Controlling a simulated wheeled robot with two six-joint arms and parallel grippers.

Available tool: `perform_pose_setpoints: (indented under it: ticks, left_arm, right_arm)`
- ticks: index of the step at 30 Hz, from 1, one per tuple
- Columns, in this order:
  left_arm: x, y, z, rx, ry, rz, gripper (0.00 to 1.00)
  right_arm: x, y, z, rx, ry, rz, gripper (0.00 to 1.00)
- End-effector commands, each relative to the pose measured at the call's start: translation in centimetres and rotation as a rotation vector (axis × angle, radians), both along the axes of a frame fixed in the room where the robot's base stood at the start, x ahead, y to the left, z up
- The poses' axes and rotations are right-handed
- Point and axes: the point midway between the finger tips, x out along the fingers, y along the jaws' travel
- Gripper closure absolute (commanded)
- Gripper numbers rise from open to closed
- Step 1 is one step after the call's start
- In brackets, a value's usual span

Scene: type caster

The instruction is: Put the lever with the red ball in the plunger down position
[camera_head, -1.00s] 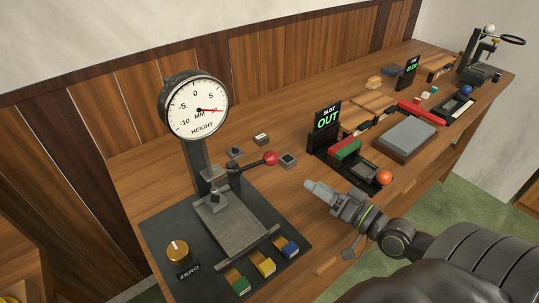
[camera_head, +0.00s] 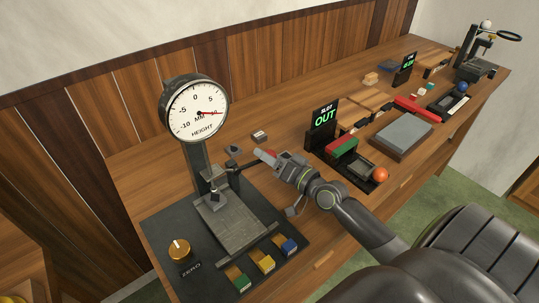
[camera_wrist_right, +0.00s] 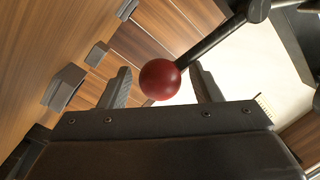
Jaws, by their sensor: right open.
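The height gauge (camera_head: 197,108) stands at the left of the bench, with a round dial on a post over a dark base. Its lever (camera_head: 245,167) sticks out to the right from the post at about mid height. The red ball on the lever's end is mostly hidden by my right gripper (camera_head: 268,158) in the head view. In the right wrist view the red ball (camera_wrist_right: 160,79) sits between the two open fingers of my right gripper (camera_wrist_right: 163,88), with the dark lever rod running up and right. Contact cannot be told. My left gripper is out of view.
The base carries a gold zero knob (camera_head: 179,250) and green, yellow and blue blocks (camera_head: 263,264) at its front. A slot gauge reading OUT (camera_head: 325,117) and an orange ball (camera_head: 380,174) are right of my gripper. Small dark type pieces (camera_head: 233,149) lie behind the lever.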

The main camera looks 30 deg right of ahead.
Motion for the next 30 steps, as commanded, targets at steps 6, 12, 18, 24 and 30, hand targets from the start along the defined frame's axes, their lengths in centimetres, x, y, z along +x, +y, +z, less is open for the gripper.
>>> perform_pose_setpoints:
  ticks: [6,12,18,24,30]
  left_arm:
    - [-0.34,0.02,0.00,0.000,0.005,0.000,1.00]
    - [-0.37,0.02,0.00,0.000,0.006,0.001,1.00]
    - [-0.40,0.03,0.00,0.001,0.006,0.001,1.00]
    - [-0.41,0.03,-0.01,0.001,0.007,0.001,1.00]
    - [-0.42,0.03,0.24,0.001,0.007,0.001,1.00]
  right_arm:
    - [0.44,0.12,0.00,0.000,0.000,0.000,0.42]
    - [0.42,0.10,-0.01,0.000,0.000,0.000,0.50]
    - [0.40,0.09,-0.03,0.000,0.000,0.000,0.76]
    - [0.37,0.08,-0.09,-0.002,0.003,0.000,1.00]
    - [0.36,0.04,0.11,-0.021,0.002,0.000,1.00]
